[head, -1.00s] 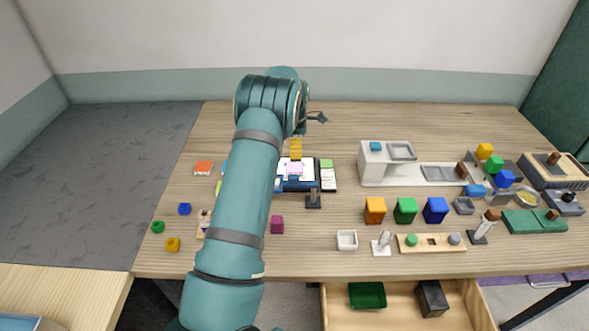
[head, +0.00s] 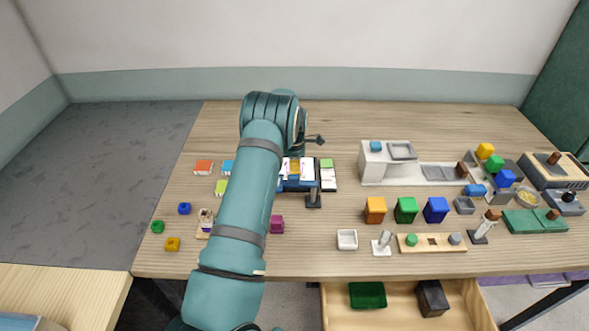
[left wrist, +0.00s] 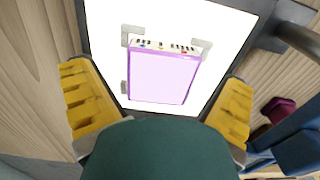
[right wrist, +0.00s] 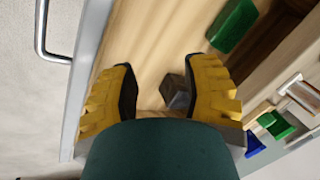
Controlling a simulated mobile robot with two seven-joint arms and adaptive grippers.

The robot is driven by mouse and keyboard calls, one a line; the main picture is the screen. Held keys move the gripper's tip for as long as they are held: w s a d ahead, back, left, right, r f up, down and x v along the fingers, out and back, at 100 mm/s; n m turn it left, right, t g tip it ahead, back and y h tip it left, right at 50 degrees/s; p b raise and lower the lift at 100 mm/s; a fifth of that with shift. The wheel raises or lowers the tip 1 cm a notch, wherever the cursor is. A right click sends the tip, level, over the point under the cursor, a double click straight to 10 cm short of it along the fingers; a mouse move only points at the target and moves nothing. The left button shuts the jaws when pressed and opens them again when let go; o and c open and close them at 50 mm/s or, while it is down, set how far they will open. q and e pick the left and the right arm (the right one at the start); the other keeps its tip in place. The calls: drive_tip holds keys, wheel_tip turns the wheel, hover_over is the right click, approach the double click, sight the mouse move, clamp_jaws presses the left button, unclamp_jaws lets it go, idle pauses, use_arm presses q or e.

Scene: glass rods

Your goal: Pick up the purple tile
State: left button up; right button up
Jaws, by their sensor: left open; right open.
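The purple tile (left wrist: 163,76) is a flat pale-purple piece with a darker purple edge and small marks along one end. In the left wrist view it lies on a bright white panel (left wrist: 215,35), with grey bracket-like marks at its corners. My left gripper (left wrist: 157,82) is open, its yellow fingers on either side of the tile with gaps between. In the head view the left gripper (head: 295,167) is over the panel and partly covers the tile. My right gripper (right wrist: 158,80) is open and empty above the open drawer, seen in the right wrist view.
A magenta cube (head: 277,225) and a dark stand (head: 313,200) are near the panel. Orange, green and blue blocks (head: 405,210) stand to its right. The drawer holds a green tray (head: 367,295) and a dark box (head: 432,298). The back of the table is clear.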

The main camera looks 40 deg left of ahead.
use_arm(q)
drive_tip(key=c, duration=1.4)
drive_tip(key=shift+r, duration=0.1)
